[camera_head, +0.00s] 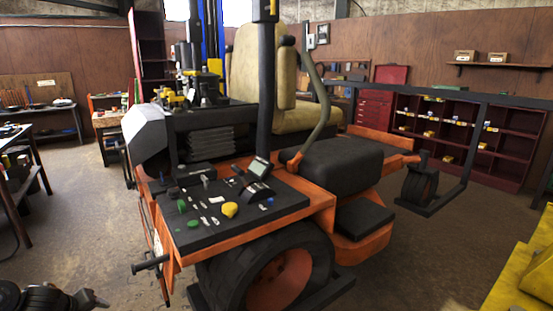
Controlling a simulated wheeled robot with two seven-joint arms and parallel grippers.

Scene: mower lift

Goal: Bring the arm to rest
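My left arm shows at the bottom left corner, with its gripper (93,299) low over the floor and apart from the mower. The gripper is small, dark and partly cut by the frame edge, so I cannot tell whether it is open or shut. My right gripper is not in view. The orange and black mower (320,207) stands in the middle, with a tan seat (258,70) and a control panel (215,207) bearing a yellow knob (230,209), green knobs and a small display (259,167).
A large wheel (278,275) is at the mower's near side. A black lift frame (466,150) runs along its right. A yellow structure (522,275) fills the lower right corner. A workbench stands at the left, dark red shelves (510,148) at the back right. Floor (95,225) left of the mower is clear.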

